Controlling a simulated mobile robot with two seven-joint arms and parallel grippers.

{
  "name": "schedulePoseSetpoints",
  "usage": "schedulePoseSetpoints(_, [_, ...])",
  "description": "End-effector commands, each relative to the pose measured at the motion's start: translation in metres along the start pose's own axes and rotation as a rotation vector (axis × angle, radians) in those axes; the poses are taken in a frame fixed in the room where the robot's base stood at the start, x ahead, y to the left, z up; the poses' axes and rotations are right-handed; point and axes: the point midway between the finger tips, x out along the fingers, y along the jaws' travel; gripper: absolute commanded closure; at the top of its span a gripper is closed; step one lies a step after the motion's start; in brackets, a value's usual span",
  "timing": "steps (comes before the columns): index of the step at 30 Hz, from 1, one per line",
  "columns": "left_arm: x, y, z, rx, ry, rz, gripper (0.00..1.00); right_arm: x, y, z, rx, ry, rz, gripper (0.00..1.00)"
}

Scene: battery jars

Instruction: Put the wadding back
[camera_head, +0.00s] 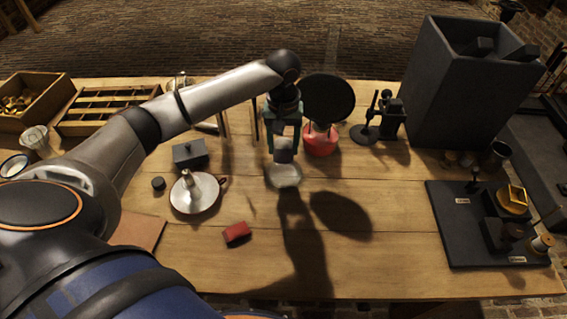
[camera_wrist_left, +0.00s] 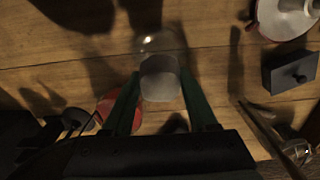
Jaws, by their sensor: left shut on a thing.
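My left gripper (camera_head: 284,152) points down over the middle of the table, its dark green fingers shut on a pale grey lump (camera_head: 284,143) that looks like the wadding. The lump also shows between the fingers in the left wrist view (camera_wrist_left: 159,80). A clear glass jar (camera_head: 284,176) shows just below it, and its rounded glass also shows in the wrist view (camera_wrist_left: 162,40). Whether the lump touches the glass or is inside it, I cannot tell. My right gripper is not in view.
A red pot (camera_head: 320,143) stands close right of the gripper. A white candle dish (camera_head: 195,198), a dark lidded box (camera_head: 190,153) and a red block (camera_head: 237,233) lie left. A black board with spools (camera_head: 465,250) lies right. The front middle is clear.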

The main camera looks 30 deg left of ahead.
Motion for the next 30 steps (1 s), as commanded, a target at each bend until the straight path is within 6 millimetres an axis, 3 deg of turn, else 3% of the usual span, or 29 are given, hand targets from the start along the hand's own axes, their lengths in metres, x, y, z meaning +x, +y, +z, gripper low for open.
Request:
schedulePoseSetpoints(13, [0.06, 0.0, 0.0, 0.001, 0.0, -0.001, 0.86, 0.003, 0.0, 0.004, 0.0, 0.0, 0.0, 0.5])
schedulePoseSetpoints(26, [0.067, 0.0, 0.0, 0.003, 0.001, 0.0, 0.86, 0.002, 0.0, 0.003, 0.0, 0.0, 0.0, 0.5])
schedulePoseSetpoints(27, [0.067, 0.0, 0.0, 0.003, 0.002, 0.0, 0.38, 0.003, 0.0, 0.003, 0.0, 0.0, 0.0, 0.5])
schedulePoseSetpoints(30, [0.067, 0.0, 0.0, 0.003, 0.002, 0.0, 0.27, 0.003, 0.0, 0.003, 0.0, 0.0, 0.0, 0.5])
